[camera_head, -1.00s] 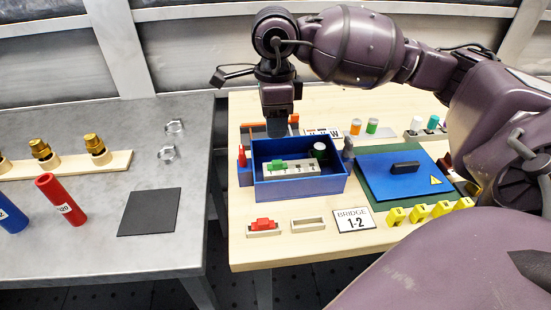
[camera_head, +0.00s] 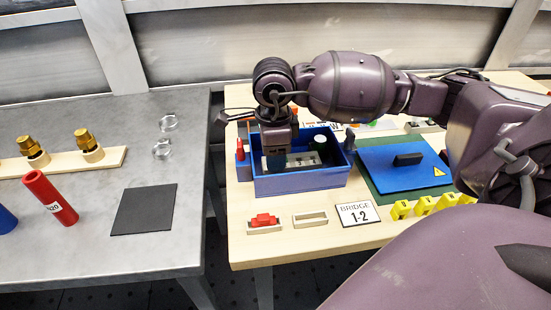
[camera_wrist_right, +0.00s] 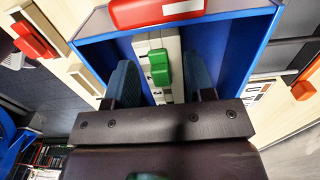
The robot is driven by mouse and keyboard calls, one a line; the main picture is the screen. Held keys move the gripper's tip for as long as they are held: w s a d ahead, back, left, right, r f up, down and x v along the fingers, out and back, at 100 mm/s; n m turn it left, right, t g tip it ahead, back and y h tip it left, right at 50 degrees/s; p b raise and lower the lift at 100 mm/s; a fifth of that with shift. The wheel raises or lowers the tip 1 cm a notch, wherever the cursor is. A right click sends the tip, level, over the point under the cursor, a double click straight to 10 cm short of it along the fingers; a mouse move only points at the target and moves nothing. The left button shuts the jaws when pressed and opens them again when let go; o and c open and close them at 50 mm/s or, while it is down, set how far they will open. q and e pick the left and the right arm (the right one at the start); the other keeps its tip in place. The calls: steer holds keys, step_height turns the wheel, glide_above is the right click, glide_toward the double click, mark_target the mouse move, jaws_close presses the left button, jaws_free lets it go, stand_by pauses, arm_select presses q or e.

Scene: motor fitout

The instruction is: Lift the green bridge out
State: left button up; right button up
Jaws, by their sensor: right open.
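The green bridge (camera_wrist_right: 160,68) sits on a pale terminal strip (camera_wrist_right: 143,42) inside the blue open box (camera_head: 305,183). In the head view my right gripper (camera_head: 277,163) reaches down into the left part of the box and hides the bridge. In the right wrist view the right gripper (camera_wrist_right: 160,84) is open, with one blue finger pad on each side of the strip and the bridge between them. Gaps show between the pads and the bridge. My left gripper is not in view.
The box walls stand close around the gripper. A red-handled item (camera_wrist_right: 155,10) is at the box's left side. In front are a red bridge (camera_head: 264,219) in a holder, an empty holder (camera_head: 310,219) and a "BRIDGE 1-2" card (camera_head: 357,214). A blue panel (camera_head: 400,170) lies right.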

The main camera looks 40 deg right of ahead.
steer(key=shift+r, duration=0.1)
jaws_close()
step_height(320, 180, up, 20)
steer(key=p, duration=0.3)
stand_by(0.4)
